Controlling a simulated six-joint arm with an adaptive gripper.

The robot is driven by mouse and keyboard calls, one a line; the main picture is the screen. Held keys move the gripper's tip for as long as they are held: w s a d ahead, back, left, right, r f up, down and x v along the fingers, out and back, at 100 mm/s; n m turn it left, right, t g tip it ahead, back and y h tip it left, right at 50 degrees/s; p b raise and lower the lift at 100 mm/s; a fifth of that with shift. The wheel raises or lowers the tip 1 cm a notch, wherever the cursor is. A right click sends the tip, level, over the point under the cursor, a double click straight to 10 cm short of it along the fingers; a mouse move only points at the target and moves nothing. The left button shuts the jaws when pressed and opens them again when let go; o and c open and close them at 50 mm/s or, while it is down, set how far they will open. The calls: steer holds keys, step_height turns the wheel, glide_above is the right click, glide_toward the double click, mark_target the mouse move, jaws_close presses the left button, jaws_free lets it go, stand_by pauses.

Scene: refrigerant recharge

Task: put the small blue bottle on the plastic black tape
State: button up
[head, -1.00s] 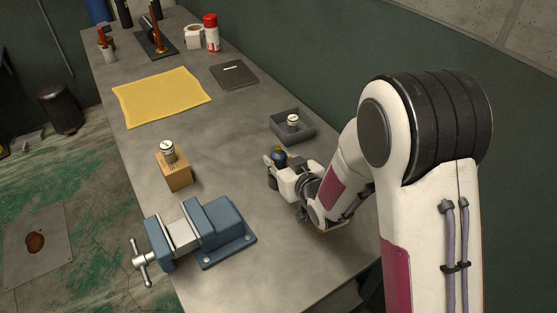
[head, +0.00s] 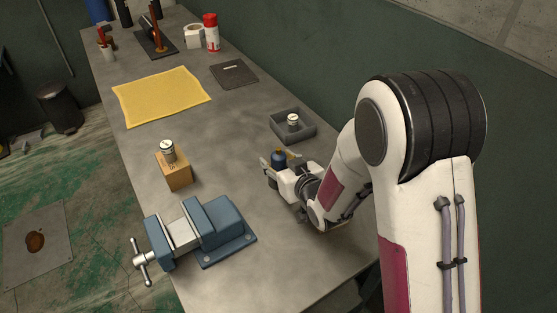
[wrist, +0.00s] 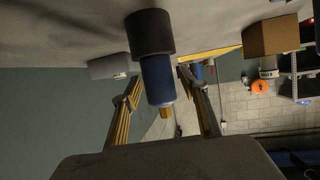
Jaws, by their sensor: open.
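The small blue bottle (head: 279,158) shows at my gripper's fingers in the head view. In the wrist view, which looks upside down, the blue bottle (wrist: 158,80) has a gold cap and its base meets a wider black cylinder, apparently the black tape (wrist: 150,33), against the table. The bottle appears upright on it. My gripper (head: 281,165) is open, with one finger on either side of the bottle; in the wrist view the fingers (wrist: 159,82) stand apart from it. The tape is hidden in the head view.
A grey tray (head: 275,127) with a small metal weight (head: 293,120) is behind my gripper. A wooden block (head: 176,178) bearing another weight (head: 167,147) and a blue vise (head: 215,222) stand to the left. A yellow cloth (head: 162,97) lies farther back. Bare table lies between.

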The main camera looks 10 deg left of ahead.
mark_target(284, 161)
steer(key=shift+r, duration=0.2)
steer(key=shift+v, duration=3.75)
steer(key=shift+f, duration=0.1)
steer(key=shift+w+d+r, duration=0.1)
steer(key=shift+d+r, duration=0.15)
steer(key=shift+d, duration=0.15)
steer(key=s+d+r+m+h, duration=0.1)
steer(key=s+d+r+h, duration=0.15)
steer(key=d, duration=0.35)
steer(key=s+d+r+m+g+h, duration=0.1)
steer(key=s+d+r+m+h, duration=0.1)
steer(key=d+r, duration=0.3)
steer(key=s+d+r+m+h, duration=0.1)
steer(key=s+d+r+h, duration=0.1)
steer(key=d, duration=0.5)
steer(key=s+d+r+m+g, duration=0.1)
steer(key=s+d+r+g, duration=0.1)
steer(key=s, duration=0.8)
steer(key=s+d+r+m+g+h, duration=0.1)
steer(key=s+d, duration=0.4)
steer(key=s, duration=0.6)
steer(key=shift+d+r+m+g, duration=0.3)
steer(key=shift+r+m+g, duration=0.3)
